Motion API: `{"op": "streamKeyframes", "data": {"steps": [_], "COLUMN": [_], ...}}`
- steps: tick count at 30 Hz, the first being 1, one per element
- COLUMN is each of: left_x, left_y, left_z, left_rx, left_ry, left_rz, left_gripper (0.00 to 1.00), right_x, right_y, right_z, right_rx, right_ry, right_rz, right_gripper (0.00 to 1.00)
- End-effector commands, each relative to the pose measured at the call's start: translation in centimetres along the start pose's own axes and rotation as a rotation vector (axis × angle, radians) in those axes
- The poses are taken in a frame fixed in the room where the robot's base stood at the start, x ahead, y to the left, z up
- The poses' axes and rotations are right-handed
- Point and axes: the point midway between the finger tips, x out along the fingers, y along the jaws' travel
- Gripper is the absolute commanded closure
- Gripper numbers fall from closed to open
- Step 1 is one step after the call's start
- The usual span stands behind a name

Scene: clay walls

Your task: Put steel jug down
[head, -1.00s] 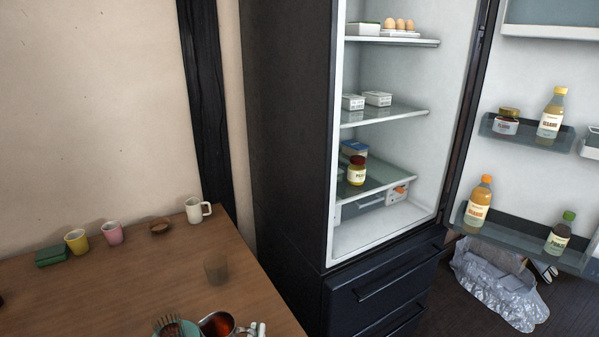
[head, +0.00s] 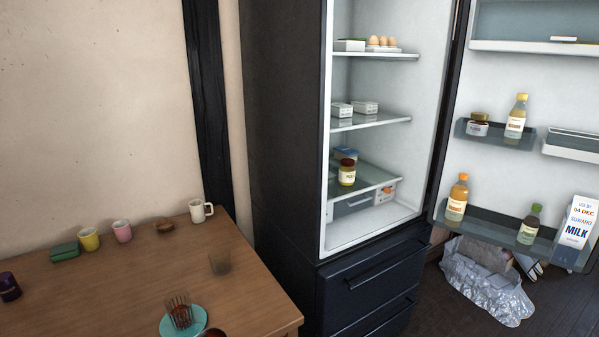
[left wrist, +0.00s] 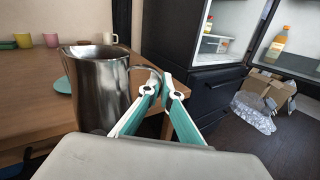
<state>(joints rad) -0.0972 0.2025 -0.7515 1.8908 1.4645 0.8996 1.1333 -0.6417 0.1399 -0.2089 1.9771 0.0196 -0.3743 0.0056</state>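The steel jug (left wrist: 97,88) stands upright and large at the left of the left wrist view, its handle towards the right. My left gripper (left wrist: 160,82) is at the handle, with its teal and white fingers closed on it. The jug's base is hidden behind the gripper body, so I cannot tell whether it touches the table. My right gripper is in neither view.
Cups line the wall side. An open fridge (head: 290,130) stands right of the table. The table's middle is bare.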

Motion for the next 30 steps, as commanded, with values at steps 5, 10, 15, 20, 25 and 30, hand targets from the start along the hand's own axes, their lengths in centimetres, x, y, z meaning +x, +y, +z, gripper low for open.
{"op": "streamKeyframes", "data": {"steps": [5, 10, 15, 20, 25, 30], "left_x": [-0.4, -1.1, -2.2, -3.5, -4.5, -4.9], "left_y": [2.6, 5.6, 9.4, 12.6, 14.5, 15.0], "left_z": [0.8, 1.8, 3.7, 6.3, 8.6, 9.4], "left_rx": [0.000, 0.000, -0.001, 0.000, 0.003, 0.004], "left_ry": [0.002, 0.007, 0.009, 0.004, -0.002, -0.004], "left_rz": [0.015, 0.027, 0.035, 0.028, 0.013, 0.007], "left_gripper": [1.00, 1.00, 1.00, 1.00, 1.00, 1.00], "right_x": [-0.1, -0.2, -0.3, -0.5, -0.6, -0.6], "right_y": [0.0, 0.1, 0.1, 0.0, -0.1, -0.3], "right_z": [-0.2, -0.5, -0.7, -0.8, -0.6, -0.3], "right_rx": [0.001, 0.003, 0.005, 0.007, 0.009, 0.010], "right_ry": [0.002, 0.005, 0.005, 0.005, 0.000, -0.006], "right_rz": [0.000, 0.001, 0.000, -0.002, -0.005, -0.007], "right_gripper": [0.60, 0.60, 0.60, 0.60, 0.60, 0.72]}}
